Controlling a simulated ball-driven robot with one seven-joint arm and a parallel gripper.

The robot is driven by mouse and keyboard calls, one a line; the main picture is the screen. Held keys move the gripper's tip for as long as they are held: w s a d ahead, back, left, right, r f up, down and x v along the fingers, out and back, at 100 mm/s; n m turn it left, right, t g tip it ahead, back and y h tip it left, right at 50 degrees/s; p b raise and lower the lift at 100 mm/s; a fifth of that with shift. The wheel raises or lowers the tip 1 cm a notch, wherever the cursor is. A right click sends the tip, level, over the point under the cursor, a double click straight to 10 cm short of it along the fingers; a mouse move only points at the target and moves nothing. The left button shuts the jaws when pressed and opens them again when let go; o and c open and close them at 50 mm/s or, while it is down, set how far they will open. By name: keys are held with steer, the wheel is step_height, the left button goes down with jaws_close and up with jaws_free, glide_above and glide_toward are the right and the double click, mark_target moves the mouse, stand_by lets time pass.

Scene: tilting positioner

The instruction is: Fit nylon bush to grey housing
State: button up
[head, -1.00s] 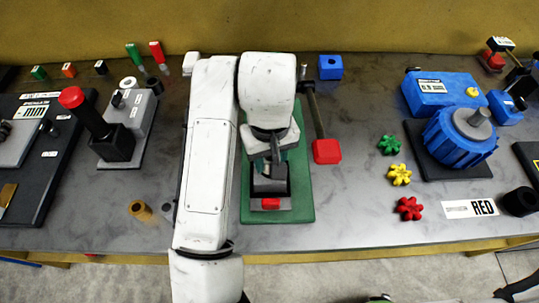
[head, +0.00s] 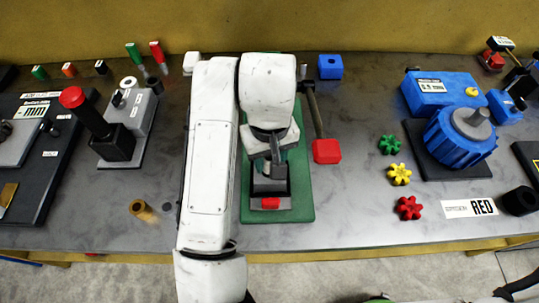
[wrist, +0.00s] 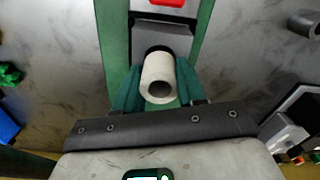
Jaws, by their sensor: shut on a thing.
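My gripper (wrist: 158,92) is shut on the nylon bush (wrist: 158,70), a white hollow cylinder between its teal fingers in the wrist view. The bush's far end lies in front of a dark round area of the grey housing (wrist: 165,38). I cannot tell whether the end is inside the housing or just above it. In the head view the grey housing (head: 286,203), with a red piece at its front, stands on a green base plate (head: 304,165). My wrist covers most of it there, and the bush is hidden.
Star-shaped pieces (head: 400,174) and a blue motor-like unit (head: 460,135) stand farther right. A brass sleeve (head: 141,210) and a black lever with a red knob (head: 71,97) are at left.

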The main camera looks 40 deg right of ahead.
steer(key=shift+f+b, duration=0.55)
steer(key=shift+f, duration=0.25)
steer(key=o, duration=1.2)
step_height(320, 180, up, 11)
steer(key=shift+f+p, duration=0.1)
steer(key=shift+p, duration=0.75)
